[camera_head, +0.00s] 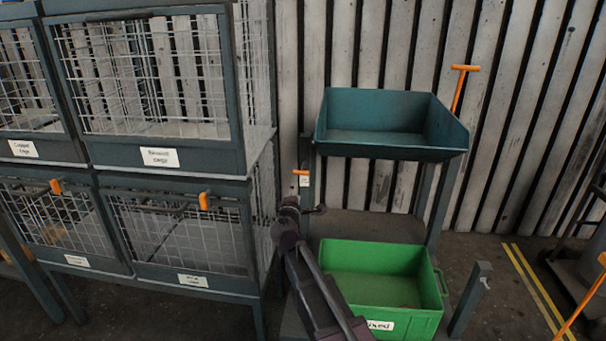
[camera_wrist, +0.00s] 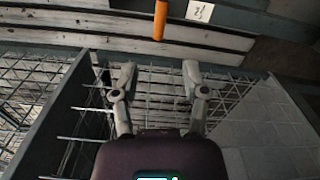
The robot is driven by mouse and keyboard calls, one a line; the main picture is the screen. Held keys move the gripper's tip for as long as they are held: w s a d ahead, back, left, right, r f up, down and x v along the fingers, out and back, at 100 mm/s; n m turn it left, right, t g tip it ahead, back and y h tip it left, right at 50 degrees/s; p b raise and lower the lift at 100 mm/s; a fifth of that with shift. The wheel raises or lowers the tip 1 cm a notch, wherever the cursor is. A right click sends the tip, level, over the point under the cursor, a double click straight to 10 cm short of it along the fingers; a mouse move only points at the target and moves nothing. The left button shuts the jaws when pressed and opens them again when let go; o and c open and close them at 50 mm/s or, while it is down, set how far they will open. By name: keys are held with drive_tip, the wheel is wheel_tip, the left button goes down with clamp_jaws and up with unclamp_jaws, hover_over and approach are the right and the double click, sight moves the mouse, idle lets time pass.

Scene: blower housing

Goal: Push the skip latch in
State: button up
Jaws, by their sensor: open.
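The skip is a teal open tray (camera_head: 385,142) on a stand in the head view, sitting level above a green bin. A small orange piece (camera_head: 300,172), probably the skip latch, sticks out at the stand's left post, with a white tag (camera_head: 304,181) below it. In the wrist view an orange bar (camera_wrist: 161,20) shows at the top centre, beside a white tag (camera_wrist: 200,11). My gripper (camera_wrist: 159,75) is open and empty, its two fingers apart below the orange bar and not touching it. In the head view my gripper (camera_head: 298,212) is below the orange piece.
Teal wire cages (camera_head: 160,157) with orange handles stand close on the left. The green bin (camera_head: 385,278) is under the skip. An orange T-handle (camera_head: 465,68) rises behind the skip's right side.

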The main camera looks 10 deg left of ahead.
sight(301, 174)
drive_tip(key=shift+w, duration=0.1)
drive_tip(key=w, duration=1.3)
drive_tip(key=shift+w+d, duration=0.25)
drive_tip(key=shift+w, duration=0.05)
